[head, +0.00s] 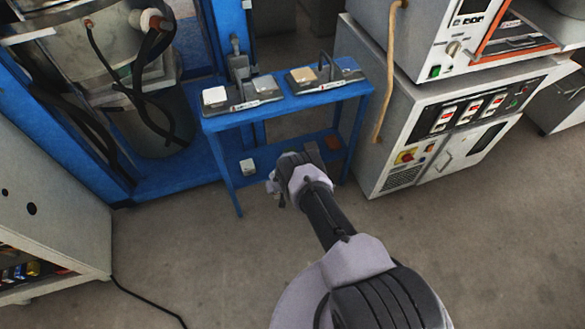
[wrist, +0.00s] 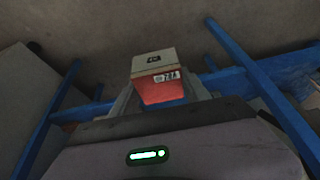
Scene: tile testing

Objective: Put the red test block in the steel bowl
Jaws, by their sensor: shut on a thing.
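A red block (wrist: 163,92) with a pale grey-beige face and a small printed label shows in the wrist view. My gripper (wrist: 162,98) is shut on it, with the fingers on either side. In the head view my gripper (head: 276,188) is in front of the blue table's lower shelf, low and near its middle. The held block cannot be made out there, being small and partly behind my wrist. I cannot make out a steel bowl in either view.
The blue table (head: 365,88) carries two dark plates with handles, one with a white tile (head: 215,96), the other with a beige tile (head: 304,75). Its lower shelf holds a white block (head: 248,167) and a reddish-brown piece (head: 333,143). A grey machine cabinet (head: 400,178) stands right.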

